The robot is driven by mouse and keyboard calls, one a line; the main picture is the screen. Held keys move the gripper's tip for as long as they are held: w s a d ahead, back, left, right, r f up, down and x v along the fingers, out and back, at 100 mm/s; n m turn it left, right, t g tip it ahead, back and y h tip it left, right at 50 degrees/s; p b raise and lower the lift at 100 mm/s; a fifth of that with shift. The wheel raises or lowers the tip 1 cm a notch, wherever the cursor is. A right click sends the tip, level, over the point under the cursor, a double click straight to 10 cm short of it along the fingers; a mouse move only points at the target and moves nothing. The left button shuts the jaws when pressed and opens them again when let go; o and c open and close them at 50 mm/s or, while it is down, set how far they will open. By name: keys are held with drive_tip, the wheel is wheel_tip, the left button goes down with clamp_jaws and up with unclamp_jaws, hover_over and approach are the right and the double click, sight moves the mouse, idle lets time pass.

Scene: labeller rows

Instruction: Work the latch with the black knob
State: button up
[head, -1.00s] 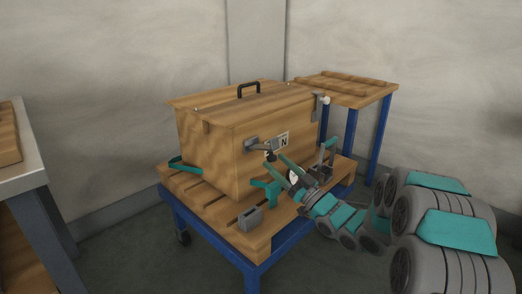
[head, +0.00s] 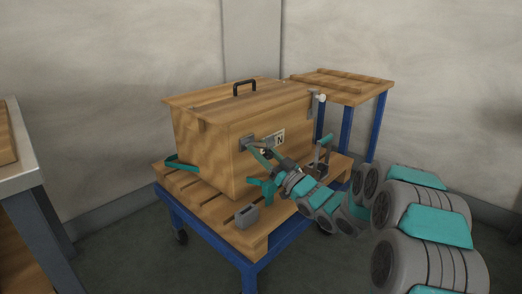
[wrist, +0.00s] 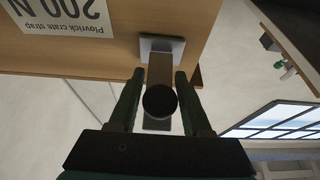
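The latch (head: 247,141) is a grey metal plate and arm on the front of the wooden crate (head: 205,150). In the wrist view the latch (wrist: 160,48) ends in a round black knob (wrist: 159,101). My gripper (head: 260,152) is at the latch in the head view and covers much of it. In the wrist view my gripper (wrist: 159,76) is open, one finger on each side of the knob and latch arm. Narrow gaps show between the fingers and the knob. The crate lid looks closed.
Another latch with a white knob (head: 321,98) is at the crate's right corner. The crate stands on a pallet-topped blue trolley (head: 235,257).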

clamp_jaws()
idle(1.0)
